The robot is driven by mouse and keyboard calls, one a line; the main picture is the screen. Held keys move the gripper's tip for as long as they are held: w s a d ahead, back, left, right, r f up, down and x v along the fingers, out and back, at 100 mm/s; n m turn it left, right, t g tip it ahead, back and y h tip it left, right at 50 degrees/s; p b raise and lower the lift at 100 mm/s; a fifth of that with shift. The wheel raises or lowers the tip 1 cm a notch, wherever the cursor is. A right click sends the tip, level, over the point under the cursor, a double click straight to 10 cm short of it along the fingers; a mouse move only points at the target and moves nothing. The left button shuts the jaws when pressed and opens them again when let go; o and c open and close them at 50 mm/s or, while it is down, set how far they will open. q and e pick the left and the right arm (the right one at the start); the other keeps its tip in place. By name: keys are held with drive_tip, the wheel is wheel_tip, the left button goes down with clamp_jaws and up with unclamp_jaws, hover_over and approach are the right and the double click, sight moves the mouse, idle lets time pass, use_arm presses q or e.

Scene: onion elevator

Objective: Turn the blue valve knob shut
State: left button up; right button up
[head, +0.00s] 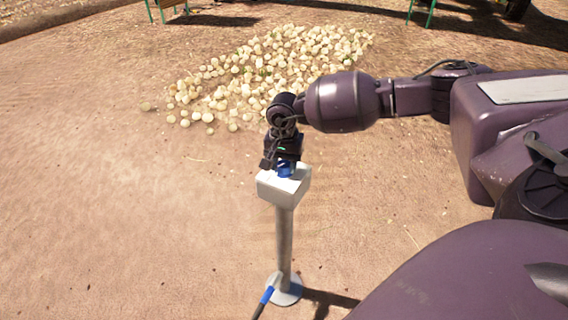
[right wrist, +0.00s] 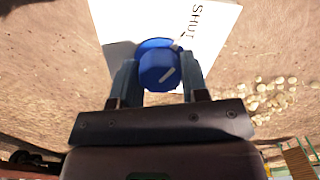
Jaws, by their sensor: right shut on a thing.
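The blue valve knob (right wrist: 158,68) sits on top of a white box (right wrist: 112,22) marked "SHUT" in the right wrist view. A pale line on the knob points at a slant. My right gripper (right wrist: 158,80) is shut on the knob, one finger on each side. In the head view the knob (head: 285,170) is mostly hidden under my right gripper (head: 283,162). The white box (head: 284,188) stands on a grey post with a round foot. My left gripper is not in view.
A large heap of onions (head: 270,70) lies on the bare ground behind the post (head: 284,240). A blue-ended hose (head: 267,295) meets the foot of the post. The ground left of the post is clear.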

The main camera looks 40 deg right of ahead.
sight(284, 163)
drive_tip(key=o, duration=0.9)
drive_tip(key=shift+o, duration=0.2)
wheel_tip(284, 163, up, 10)
drive_tip(key=shift+f+p, duration=0.2)
drive_tip(key=shift+p, duration=0.5)
drive_tip(key=shift+r, duration=0.6)
